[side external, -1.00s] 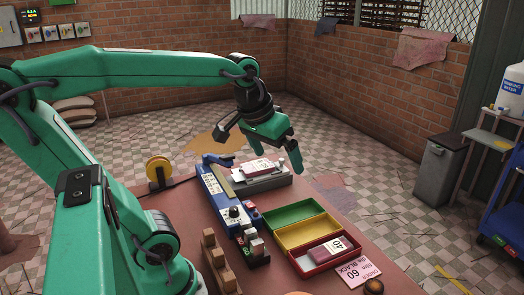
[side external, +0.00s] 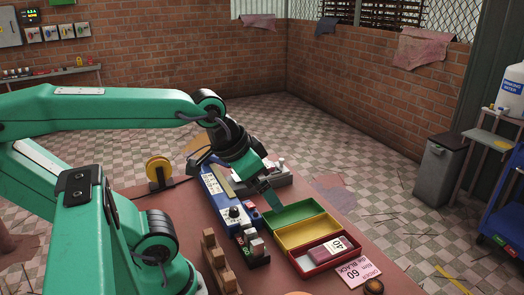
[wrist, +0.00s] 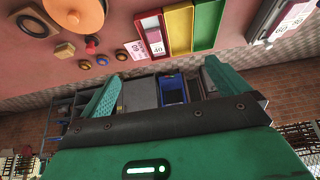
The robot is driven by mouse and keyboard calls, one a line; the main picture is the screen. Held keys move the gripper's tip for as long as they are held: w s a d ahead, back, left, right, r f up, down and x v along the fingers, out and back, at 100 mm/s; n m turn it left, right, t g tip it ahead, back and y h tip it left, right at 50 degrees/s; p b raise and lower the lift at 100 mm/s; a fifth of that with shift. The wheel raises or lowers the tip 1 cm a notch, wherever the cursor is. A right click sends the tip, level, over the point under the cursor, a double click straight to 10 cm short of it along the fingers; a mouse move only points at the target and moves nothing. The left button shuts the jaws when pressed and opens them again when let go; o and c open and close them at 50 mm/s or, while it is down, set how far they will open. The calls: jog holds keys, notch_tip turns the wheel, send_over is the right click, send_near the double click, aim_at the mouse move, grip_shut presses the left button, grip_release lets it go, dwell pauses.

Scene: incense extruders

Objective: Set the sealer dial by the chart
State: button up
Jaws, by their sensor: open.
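The sealer (side external: 217,190) is a long blue body on the red-brown table in the side view. My gripper (side external: 273,192) is empty, pointing down just right of the sealer, near the green tray's back corner, apart from the dial. In the wrist view my open gripper (wrist: 165,85) has its fingers wide apart.
Green (side external: 287,215), yellow (side external: 307,232) and red (side external: 323,258) trays stand right of the sealer; the red one holds a pack marked 40. A yellow spool (side external: 158,169) stands behind left.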

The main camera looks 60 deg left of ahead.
jog(key=c, duration=0.6)
jog(key=shift+w+a+n, duration=0.1)
jog(key=shift+a+n, duration=0.1)
jog(key=shift+n, duration=0.1)
jog(key=c, duration=0.3)
jog(key=shift+w+a+f+n, duration=0.15)
jog(key=shift+a+f+n, duration=0.05)
jog(key=shift+a+n, duration=0.1)
jog(key=shift+c, duration=1.3)
jog(key=n+g, duration=0.6)
jog(key=n, duration=1.6)
send_over(234, 208)
notch_tip(234, 208, down, 11)
jog(key=shift+a+f, duration=0.1)
jog(key=shift+f, duration=3.85)
